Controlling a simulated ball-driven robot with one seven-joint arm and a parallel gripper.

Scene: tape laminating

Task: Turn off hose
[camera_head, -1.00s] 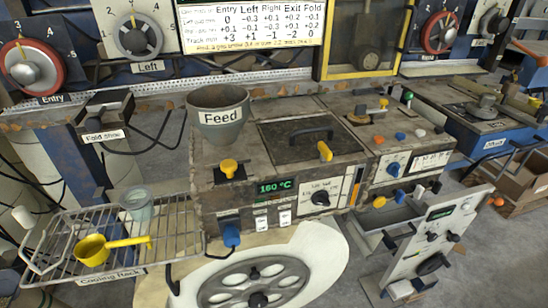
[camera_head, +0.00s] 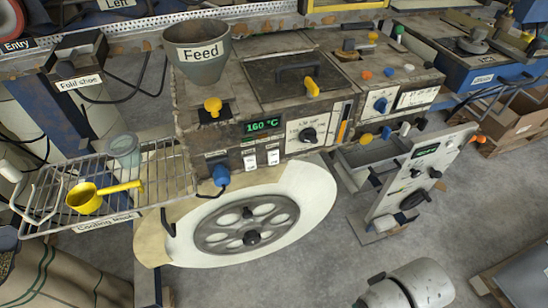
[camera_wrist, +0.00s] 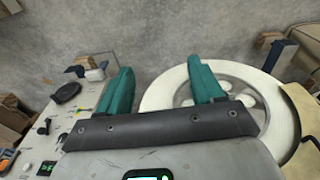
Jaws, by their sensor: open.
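A blue knob or valve (camera_head: 221,175) sits low on the front of the oven-like machine (camera_head: 300,65), above the white wheel (camera_head: 300,185). A thin dark line beside it may be the hose; I cannot tell for sure, nor whether any valve is on or off. My gripper (camera_wrist: 165,88) shows in the wrist view with two teal fingers spread apart and nothing between them. The white wheel also shows there (camera_wrist: 160,97), behind and right of the fingers. The gripper's fingers do not show in the head view.

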